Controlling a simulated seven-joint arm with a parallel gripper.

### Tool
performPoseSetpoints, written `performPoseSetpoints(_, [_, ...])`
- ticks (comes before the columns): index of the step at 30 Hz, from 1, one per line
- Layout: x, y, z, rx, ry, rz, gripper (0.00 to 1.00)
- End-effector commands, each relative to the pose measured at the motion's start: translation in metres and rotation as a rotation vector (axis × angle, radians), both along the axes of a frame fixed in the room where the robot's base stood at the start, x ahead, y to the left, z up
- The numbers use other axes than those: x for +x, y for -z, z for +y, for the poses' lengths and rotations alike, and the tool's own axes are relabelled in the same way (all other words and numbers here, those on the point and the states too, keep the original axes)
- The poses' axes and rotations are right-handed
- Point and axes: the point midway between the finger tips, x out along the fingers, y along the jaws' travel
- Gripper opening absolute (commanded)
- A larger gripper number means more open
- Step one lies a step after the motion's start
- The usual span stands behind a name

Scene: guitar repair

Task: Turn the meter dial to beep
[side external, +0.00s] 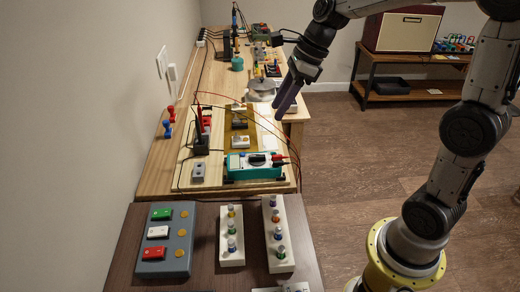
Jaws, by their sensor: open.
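The meter (236,166) is a teal and white box lying on the wooden bench near its front edge. A small black part on its face, seemingly the dial (257,158), faces up; its setting is too small to read.
Red and black cables (235,97) loop over the bench near my gripper. A grey box with coloured switches (167,240) and two white knob strips (231,236) stand on the dark table in front. A small grey pedal (198,172) lies left of the meter. Tools crowd the back.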

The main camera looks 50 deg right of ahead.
Motion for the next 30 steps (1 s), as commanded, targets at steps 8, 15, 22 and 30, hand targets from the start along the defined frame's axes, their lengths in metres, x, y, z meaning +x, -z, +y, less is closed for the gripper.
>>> performPoseSetpoints(8, [0.005, 0.026, -0.007, 0.009, 0.021, 0.043, 0.46])
performPoseSetpoints(15, [0.015, 0.065, 0.005, 0.008, 0.018, 0.045, 0.46])
performPoseSetpoints(22, [0.027, 0.106, 0.017, 0.009, 0.018, 0.044, 0.46])
performPoseSetpoints(30, [0.037, 0.137, 0.026, 0.007, 0.018, 0.041, 0.46])
